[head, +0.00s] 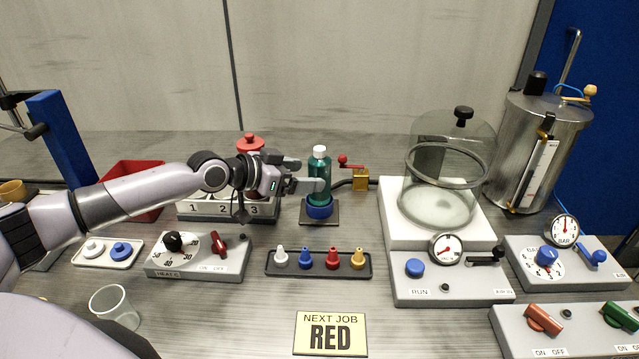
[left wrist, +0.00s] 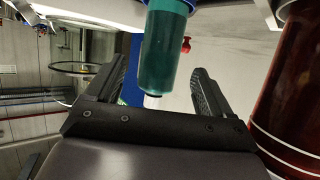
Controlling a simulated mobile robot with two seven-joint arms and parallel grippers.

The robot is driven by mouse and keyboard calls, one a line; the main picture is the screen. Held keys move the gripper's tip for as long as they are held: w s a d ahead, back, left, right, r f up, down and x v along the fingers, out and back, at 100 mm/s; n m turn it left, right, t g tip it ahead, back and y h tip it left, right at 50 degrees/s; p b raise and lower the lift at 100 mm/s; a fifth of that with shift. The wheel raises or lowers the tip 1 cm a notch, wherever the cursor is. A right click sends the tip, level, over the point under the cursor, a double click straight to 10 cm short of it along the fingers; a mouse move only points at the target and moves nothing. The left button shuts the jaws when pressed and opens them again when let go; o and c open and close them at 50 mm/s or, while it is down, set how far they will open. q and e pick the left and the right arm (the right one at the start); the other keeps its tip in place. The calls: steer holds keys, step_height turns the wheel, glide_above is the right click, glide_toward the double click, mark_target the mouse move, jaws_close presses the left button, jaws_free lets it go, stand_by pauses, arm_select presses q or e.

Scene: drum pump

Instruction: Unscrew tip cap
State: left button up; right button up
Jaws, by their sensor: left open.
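A teal bottle (head: 319,178) with a white cap (head: 320,151) stands upright in a blue ring holder (head: 320,208) on a dark square base. My left gripper (head: 308,174) reaches in from the left at the height of the bottle's upper body, with its fingers open. In the left wrist view the bottle (left wrist: 168,52) appears upside down, its white cap (left wrist: 152,102) low between the two spread fingers (left wrist: 152,85). I cannot tell whether either finger touches the bottle. My right gripper is out of view.
A tray (head: 318,264) in front holds white, blue, red and yellow tips. A sign (head: 330,334) reads NEXT JOB RED. A numbered rack (head: 224,210) stands behind my left forearm. A small brass block (head: 360,180) with a red knob is right of the bottle; a glass bell jar (head: 447,165) stands farther right.

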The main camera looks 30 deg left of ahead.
mark_target(310, 175)
arm_select(q)
steer(key=x, duration=0.5)
steer(key=shift+r, duration=0.1)
steer(key=c, duration=1.3)
step_height(310, 175, up, 20)
steer(key=shift+r, duration=0.1)
